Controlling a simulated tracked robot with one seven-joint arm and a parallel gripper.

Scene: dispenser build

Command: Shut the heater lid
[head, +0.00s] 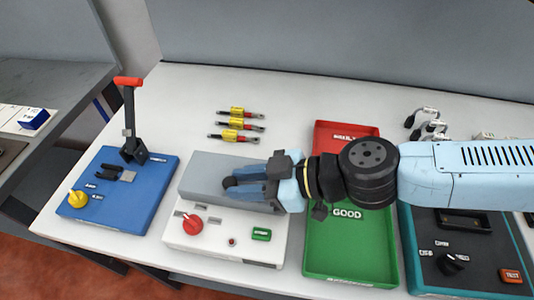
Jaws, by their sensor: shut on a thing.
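The heater (190,247) is a white box on the table with a red knob (192,223), a small red button and a green button (262,234) on its front. Its grey lid (205,172) lies over the back part of the box and looks level. Whether it is fully down I cannot tell. My gripper (228,184) reaches in from the right, with its dark fingertips at the front right part of the lid. The gripper is shut on the lid, and its fingers and wrist hide the lid's right end.
A blue press (125,208) with an upright red-tipped lever stands left. Several yellow-and-red parts (237,124) lie behind the heater. A red-and-green tray marked GOOD (350,250) and a teal tester (470,255) stand right. The table's front edge is close.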

